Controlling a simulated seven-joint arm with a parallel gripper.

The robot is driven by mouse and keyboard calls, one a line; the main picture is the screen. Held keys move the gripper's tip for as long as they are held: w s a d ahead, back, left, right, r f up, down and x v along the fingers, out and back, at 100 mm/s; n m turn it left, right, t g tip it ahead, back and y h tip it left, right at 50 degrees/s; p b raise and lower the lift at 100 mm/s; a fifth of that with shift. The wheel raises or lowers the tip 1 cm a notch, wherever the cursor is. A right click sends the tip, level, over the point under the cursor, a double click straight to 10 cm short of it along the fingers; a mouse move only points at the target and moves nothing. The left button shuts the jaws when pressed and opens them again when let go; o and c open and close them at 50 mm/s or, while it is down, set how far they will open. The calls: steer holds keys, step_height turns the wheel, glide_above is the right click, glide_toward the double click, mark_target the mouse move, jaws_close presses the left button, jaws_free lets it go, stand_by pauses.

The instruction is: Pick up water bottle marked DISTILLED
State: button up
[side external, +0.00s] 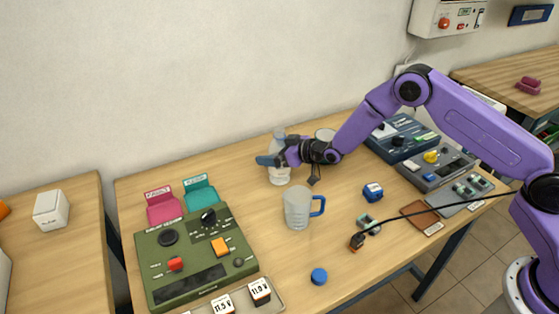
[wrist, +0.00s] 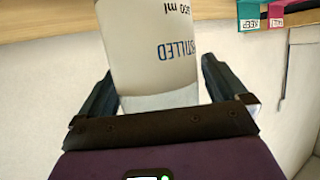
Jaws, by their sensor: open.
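The water bottle (side external: 279,173) is whitish and stands upright on the wooden table near the wall in the side view. My gripper (side external: 270,160) is at the bottle's upper part, reaching in from the right. In the wrist view my gripper (wrist: 158,85) is open, with one dark finger on each side of the bottle. A gap shows between the bottle and each finger. Part of the bottle is hidden behind my gripper in the side view.
A clear measuring jug (side external: 297,208) with a blue handle stands in front of the bottle. A whitish round container (side external: 325,135) is close behind my gripper. A green tester (side external: 195,255) is at the left front. A blue cap (side external: 319,276) lies near the front edge.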

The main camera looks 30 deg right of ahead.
mark_target(274, 142)
steer(key=c, duration=1.3)
steer(key=shift+o, duration=0.2)
steer(key=shift+r, duration=0.2)
steer(key=shift+r, duration=1.4)
steer(key=s+d+r, duration=0.3)
steer(key=s+r, duration=0.6)
steer(key=s, duration=0.3)
steer(key=shift+s+d+r, duration=0.3)
steer(key=shift+s+d, duration=0.05)
steer(key=shift+s, duration=0.05)
